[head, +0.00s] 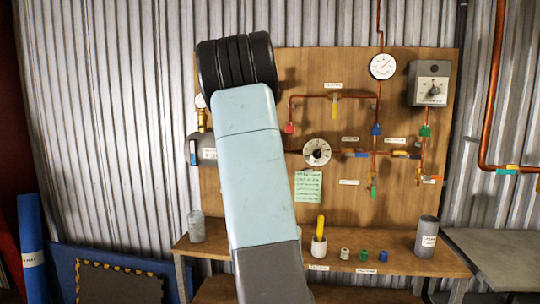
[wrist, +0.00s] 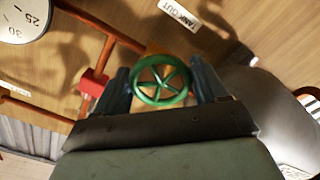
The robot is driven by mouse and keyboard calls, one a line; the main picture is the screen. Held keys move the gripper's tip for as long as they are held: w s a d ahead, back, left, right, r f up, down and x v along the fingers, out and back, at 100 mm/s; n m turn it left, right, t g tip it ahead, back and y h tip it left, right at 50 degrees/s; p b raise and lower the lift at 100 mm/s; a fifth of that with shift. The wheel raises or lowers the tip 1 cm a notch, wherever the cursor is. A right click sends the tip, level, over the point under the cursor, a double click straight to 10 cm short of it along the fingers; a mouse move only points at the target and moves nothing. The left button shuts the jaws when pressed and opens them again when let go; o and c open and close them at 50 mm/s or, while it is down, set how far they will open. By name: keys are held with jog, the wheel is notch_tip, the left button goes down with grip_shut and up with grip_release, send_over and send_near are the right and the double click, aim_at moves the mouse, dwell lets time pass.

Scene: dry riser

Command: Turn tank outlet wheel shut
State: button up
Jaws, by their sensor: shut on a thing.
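The tank outlet wheel (wrist: 161,80) is a small green spoked handwheel, seen in the wrist view beside a white label (wrist: 178,15) reading "TANK OUT". My gripper (wrist: 163,84) has one dark finger on each side of the wheel and is shut on its rim. In the head view my arm rises through the middle of the picture and hides my gripper and the wheel.
A red handle (wrist: 93,83) on a copper pipe lies close to my left finger. The wooden board (head: 350,225) carries gauges (head: 317,152), pipes and coloured valves. The bench (head: 390,262) below holds a grey cylinder (head: 427,237) and small parts.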

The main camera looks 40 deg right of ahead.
jog(key=shift+s+d+f+m, duration=0.1)
jog(key=shift+s+f+m, duration=0.2)
jog(key=shift+m, duration=0.4)
jog(key=shift+w+f, duration=0.1)
jog(key=shift+w, duration=0.05)
jog(key=o, duration=0.8)
jog(key=shift+o, duration=0.8)
jog(key=shift+w+r, duration=0.1)
jog(key=shift+r, duration=0.1)
jog(key=v, duration=1.4)
